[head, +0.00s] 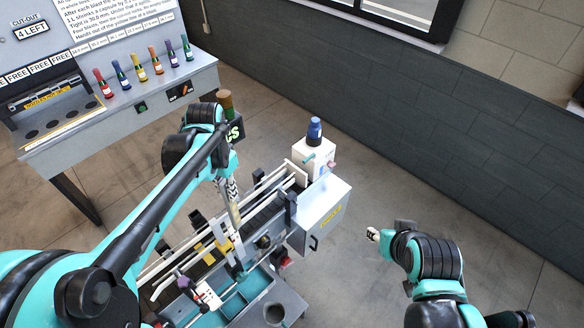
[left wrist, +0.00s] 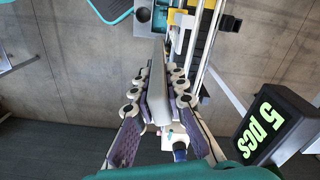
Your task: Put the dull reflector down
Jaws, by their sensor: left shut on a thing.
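My left gripper (head: 231,188) hangs over the near left side of the capsuling machine (head: 320,205). In the left wrist view its two padded fingers (left wrist: 158,90) are shut on a long, pale grey, flat piece, which looks like the dull reflector (left wrist: 159,102). The piece points down toward the machine's rails; I cannot tell whether it touches anything below. In the head view it is narrow and partly hidden by the fingers. My right gripper (head: 374,235) is over the floor right of the machine, small and edge-on; its jaws are unclear.
A blue-capped bottle (head: 315,132) stands on the white block at the machine's far end. A black "5 pcs" display (left wrist: 272,124) is close beside the left gripper. A bench (head: 130,108) with several coloured bottles stands back left. The floor on the right is clear.

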